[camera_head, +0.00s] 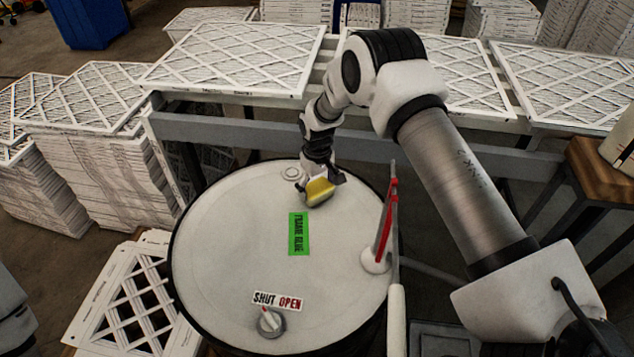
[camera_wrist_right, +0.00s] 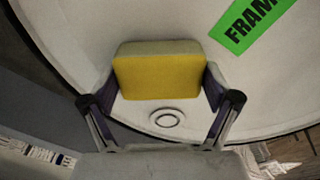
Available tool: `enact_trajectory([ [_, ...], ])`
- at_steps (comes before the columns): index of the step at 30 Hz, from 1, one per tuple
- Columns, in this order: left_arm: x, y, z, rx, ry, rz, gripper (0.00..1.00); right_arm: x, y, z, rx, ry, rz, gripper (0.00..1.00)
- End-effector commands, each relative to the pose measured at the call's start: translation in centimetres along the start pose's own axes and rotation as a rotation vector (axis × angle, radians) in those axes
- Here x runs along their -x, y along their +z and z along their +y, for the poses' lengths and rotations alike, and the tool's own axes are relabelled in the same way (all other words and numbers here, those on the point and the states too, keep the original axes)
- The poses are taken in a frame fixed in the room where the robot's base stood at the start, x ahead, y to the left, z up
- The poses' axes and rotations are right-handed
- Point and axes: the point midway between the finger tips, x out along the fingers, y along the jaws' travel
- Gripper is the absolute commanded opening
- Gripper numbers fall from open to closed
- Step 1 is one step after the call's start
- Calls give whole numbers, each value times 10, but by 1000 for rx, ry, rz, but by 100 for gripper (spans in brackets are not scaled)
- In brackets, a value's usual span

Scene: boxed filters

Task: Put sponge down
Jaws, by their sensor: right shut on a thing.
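A yellow sponge (camera_head: 320,188) with a paler grey-white layer is at the far part of the white drum lid (camera_head: 230,230). My right gripper (camera_head: 322,180) is shut on the sponge (camera_wrist_right: 160,77), holding it by its two sides. In the right wrist view, the fingers of my right gripper (camera_wrist_right: 160,97) press on the sponge's left and right edges. The sponge is over the lid, close to its surface; I cannot tell whether it touches. A sliver of my left arm may show at the lower left edge, but my left gripper is not in view.
The lid bears a green label (camera_head: 299,234), a knob (camera_head: 270,321) below a SHUT/OPEN sign, a round cap (camera_head: 292,174) and a red-and-white upright (camera_head: 385,225) at right. White lattice filters (camera_head: 235,55) lie on the rack behind. The lid's middle and left are clear.

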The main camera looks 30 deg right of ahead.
Motion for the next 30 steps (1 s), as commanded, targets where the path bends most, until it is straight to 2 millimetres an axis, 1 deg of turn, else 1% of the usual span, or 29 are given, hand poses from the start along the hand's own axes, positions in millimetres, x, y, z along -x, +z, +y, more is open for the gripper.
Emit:
enact_trajectory([
  [4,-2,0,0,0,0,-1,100,-1,0,0,0,0,1,64],
  [8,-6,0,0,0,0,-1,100,-5,0,0,0,0,1,64],
  [9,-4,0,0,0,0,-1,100,-4,0,0,0,0,1,100],
  [18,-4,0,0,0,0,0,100,-3,0,0,0,0,1,100],
  [21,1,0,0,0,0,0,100,3,0,0,0,0,2,100],
  [23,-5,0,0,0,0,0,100,6,-1,0,0,0,4,100],
  [26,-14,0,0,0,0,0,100,24,-1,0,-1,0,6,100],
  [30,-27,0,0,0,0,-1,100,60,-1,0,0,1,7,100],
])
